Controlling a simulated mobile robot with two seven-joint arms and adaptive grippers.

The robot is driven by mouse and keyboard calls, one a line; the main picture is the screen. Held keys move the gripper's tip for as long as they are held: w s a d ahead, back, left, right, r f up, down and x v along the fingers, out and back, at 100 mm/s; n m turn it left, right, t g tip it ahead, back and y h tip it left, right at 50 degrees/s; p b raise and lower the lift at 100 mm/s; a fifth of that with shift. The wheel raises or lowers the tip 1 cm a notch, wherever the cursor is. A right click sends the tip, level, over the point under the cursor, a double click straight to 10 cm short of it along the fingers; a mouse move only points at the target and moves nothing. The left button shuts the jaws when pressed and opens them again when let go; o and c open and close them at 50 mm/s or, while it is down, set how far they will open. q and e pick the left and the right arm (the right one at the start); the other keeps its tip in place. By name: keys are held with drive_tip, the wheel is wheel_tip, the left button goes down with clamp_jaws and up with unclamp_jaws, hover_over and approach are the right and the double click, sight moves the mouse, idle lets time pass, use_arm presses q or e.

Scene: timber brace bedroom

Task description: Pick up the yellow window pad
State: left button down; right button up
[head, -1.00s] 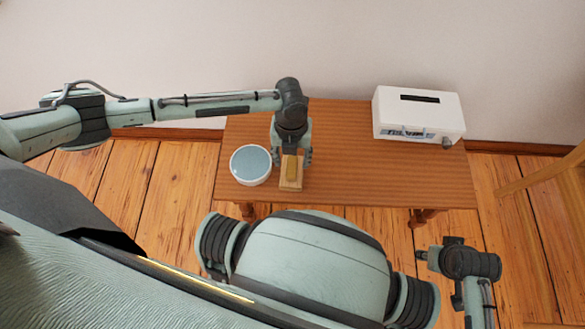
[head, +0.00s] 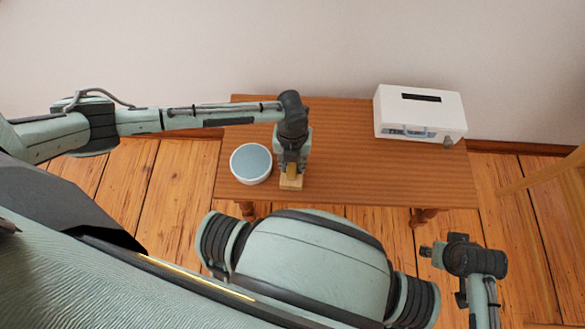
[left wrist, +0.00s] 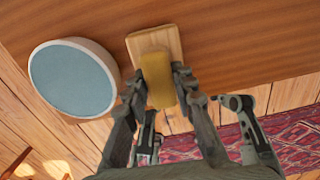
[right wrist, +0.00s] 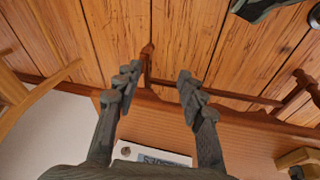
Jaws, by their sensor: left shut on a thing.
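The yellow window pad (left wrist: 157,78) is a small yellow block over a light wooden block (left wrist: 148,40) near the table's front edge. In the head view the pad (head: 292,169) shows between my left fingers, above the wooden block (head: 291,183). My left gripper (head: 291,168) points down and is shut on the pad, one finger on each side, as the left wrist view shows. I cannot tell whether the pad still touches the block. My right gripper (right wrist: 157,80) is open and empty, away from the pad, low at the right in the head view.
A round white tub with a blue-grey top (head: 251,163) stands just left of the wooden block. A white box with a dark slot (head: 420,112) stands at the table's back right. The wooden table (head: 350,160) is clear between them. A wooden chair part (head: 545,170) is at the right.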

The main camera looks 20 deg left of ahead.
use_arm(q)
drive_tip(key=shift+r, duration=0.1)
use_arm(e)
drive_tip(key=shift+a, duration=0.1)
use_arm(q)
drive_tip(key=shift+r, duration=0.55)
wheel_tip(320, 180, up, 3)
drive_tip(key=shift+w+f, duration=0.1)
drive_tip(key=w+a+r, duration=0.1)
drive_tip(key=a+r, duration=0.6)
drive_tip(key=a, duration=0.4)
drive_tip(key=shift+w+a+p, duration=0.3)
use_arm(e)
drive_tip(key=shift+s+a+f, duration=0.1)
drive_tip(key=shift+f, duration=0.6)
use_arm(q)
drive_tip(key=c, duration=1.9)
unclamp_jaws()
drive_tip(key=shift+c, duration=0.2)
drive_tip(key=c, duration=0.3)
drive_tip(key=shift+c, duration=0.2)
use_arm(e)
drive_tip(key=shift+r, duration=0.1)
